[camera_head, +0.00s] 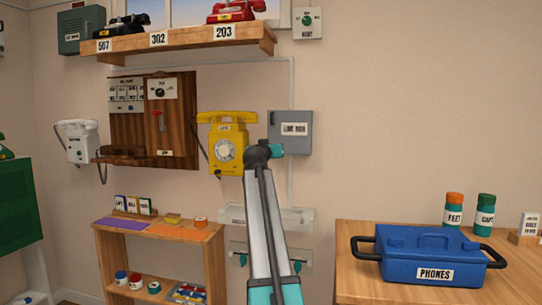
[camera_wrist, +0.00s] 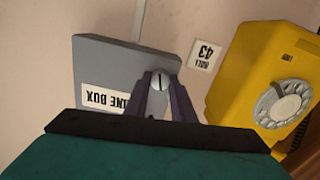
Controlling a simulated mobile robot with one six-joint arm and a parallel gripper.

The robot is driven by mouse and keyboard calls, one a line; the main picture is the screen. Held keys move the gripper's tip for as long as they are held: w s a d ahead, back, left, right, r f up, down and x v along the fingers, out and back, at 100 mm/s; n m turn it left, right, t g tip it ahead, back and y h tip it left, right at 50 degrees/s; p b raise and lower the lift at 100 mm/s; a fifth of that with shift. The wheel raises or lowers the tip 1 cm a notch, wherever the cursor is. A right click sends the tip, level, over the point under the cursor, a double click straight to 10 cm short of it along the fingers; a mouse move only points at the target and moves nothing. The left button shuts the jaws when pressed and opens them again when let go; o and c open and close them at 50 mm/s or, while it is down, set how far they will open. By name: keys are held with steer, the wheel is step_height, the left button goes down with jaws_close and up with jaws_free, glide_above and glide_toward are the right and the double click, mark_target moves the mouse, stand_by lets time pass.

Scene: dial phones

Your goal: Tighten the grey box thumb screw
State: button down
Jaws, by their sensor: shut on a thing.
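The grey box (camera_head: 291,143), labelled "LINE BOX", hangs on the wall to the right of the yellow phone. In the wrist view the grey box (camera_wrist: 115,72) appears turned, with its label upside down. My gripper (camera_wrist: 160,85) is at the box's edge nearest the yellow phone, its dark fingers shut on the thumb screw (camera_wrist: 160,79). The screw's round pale head shows a slot that runs roughly up and down in that view. In the head view my arm's end (camera_head: 272,150) covers the screw and the box's lower left part.
A yellow dial phone (camera_head: 228,150) hangs close to the left of the box. A wooden shelf (camera_head: 180,44) with phones is above. A wooden table with a blue "PHONES" case (camera_head: 425,258) stands at lower right. A small low shelf (camera_head: 160,235) stands at lower left.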

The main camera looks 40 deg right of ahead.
steer(key=shift+s+d+m+b, duration=0.1)
steer(key=shift+m+b, duration=0.25)
steer(key=shift+m, duration=0.3)
steer(key=shift+s+d+m+b, duration=0.1)
steer(key=shift+m+b, duration=0.25)
steer(key=shift+m, duration=0.3)
steer(key=c, duration=1.5)
jaws_free()
steer(key=shift+w+a, duration=0.1)
steer(key=shift+a, duration=0.05)
steer(key=p+v, duration=0.2)
steer(key=v, duration=1.1)
steer(key=shift+s+a+p, duration=0.25)
steer(key=shift+a+p, duration=0.05)
steer(key=shift+p, duration=0.1)
